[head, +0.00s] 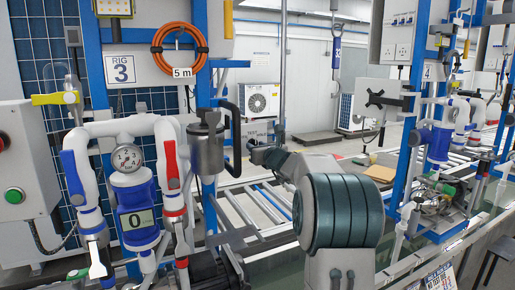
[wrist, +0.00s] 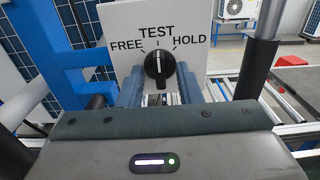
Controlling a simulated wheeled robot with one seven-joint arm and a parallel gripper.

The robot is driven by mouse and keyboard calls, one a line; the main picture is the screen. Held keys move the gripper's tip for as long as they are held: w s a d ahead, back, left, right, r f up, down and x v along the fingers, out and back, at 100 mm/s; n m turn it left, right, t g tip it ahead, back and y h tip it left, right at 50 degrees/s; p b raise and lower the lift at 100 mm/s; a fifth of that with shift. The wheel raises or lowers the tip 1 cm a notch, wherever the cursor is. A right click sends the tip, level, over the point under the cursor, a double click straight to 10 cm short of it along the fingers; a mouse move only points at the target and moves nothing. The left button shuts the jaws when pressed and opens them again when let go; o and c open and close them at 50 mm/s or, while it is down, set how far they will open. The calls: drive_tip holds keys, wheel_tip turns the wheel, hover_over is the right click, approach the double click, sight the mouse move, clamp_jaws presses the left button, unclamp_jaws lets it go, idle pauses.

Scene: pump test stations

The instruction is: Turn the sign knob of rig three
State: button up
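The sign knob (wrist: 158,69) is a round black knob with a pale pointer line, on a white sign plate (wrist: 116,30) in the wrist view. The plate reads FREE, TEST and HOLD, and the pointer stands about upright, toward TEST. My gripper (wrist: 161,98) shows blue-grey fingers at both sides just below the knob, with a gap between them. Nothing is seen held, and whether the fingers touch the knob cannot be told. In the head view my gripper (head: 258,152) is beyond my arm. The RIG 3 label (head: 120,69) is at upper left; I cannot make out the knob there.
Rig three has white pipes, a gauge (head: 127,157), a blue meter (head: 137,215) and a grey canister (head: 207,145) left of my arm. An orange hose coil (head: 179,48) hangs above. A roller conveyor (head: 245,210) runs behind. Rig four's blue frame (head: 408,130) stands right.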

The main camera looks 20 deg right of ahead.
drive_tip(key=s+b, duration=0.3)
drive_tip(key=s, duration=1)
drive_tip(key=shift+s+d, duration=0.25)
drive_tip(key=shift+s, duration=0.05)
